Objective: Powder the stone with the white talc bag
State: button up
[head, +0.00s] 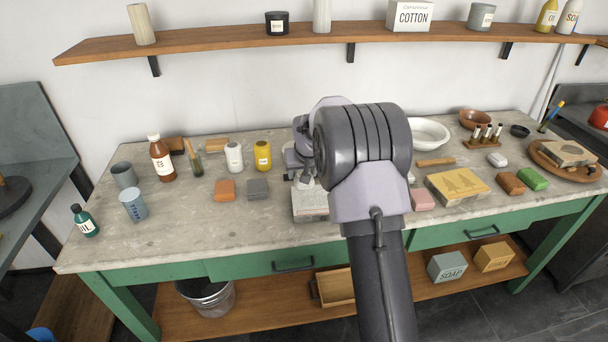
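A pale grey block (311,207), which looks like a stone, lies near the front middle of the worktop, partly hidden behind my arm. My gripper (306,180) is low over its back left part. Something small and pale shows at the gripper's tip, but I cannot tell whether it is a finger or a held thing. The arm hides most of the gripper. A small white rounded object (497,159), possibly a bag, lies at the right of the worktop. A yellow block with a tree drawing (457,187) lies right of my arm.
Orange (224,190) and grey (257,189) blocks lie left of the pale block. Bottles, including a yellow one (263,156), stand behind them. A pink block (422,199), a white bowl (430,134) and a round wooden board (580,172) are to the right.

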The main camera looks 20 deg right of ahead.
jog(key=shift+r+p, duration=1.1)
jog(key=shift+r, duration=0.95)
